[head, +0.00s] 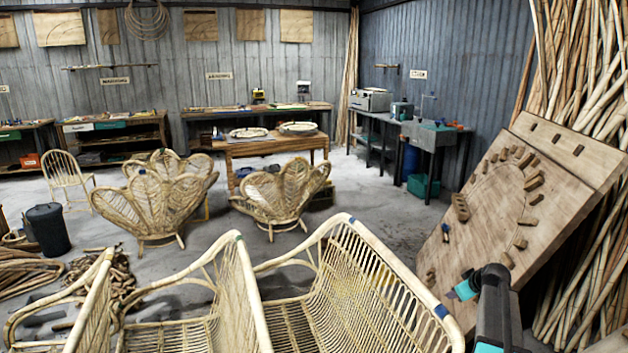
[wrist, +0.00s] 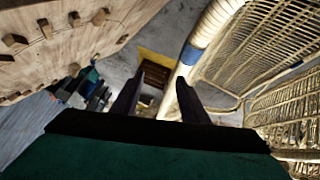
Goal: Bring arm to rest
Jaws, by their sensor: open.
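My gripper (wrist: 158,76) shows in the wrist view as two dark fingers spread apart, with nothing held between them. Below and beyond the fingers lie the grey floor and a dark brown crate-like thing (wrist: 152,78) with a yellow edge. In the head view, part of my arm (head: 492,300) rises at the lower right, in front of the slanted wooden bending board (head: 490,225). The fingers cannot be made out there.
Rattan benches (head: 345,285) fill the front, close to my arm's left. A bench rail (wrist: 212,35) passes close to the right finger. The board with pegs (wrist: 60,45) is at upper left. Rattan poles (head: 590,70) lean at right. Open floor (head: 375,215) lies beyond.

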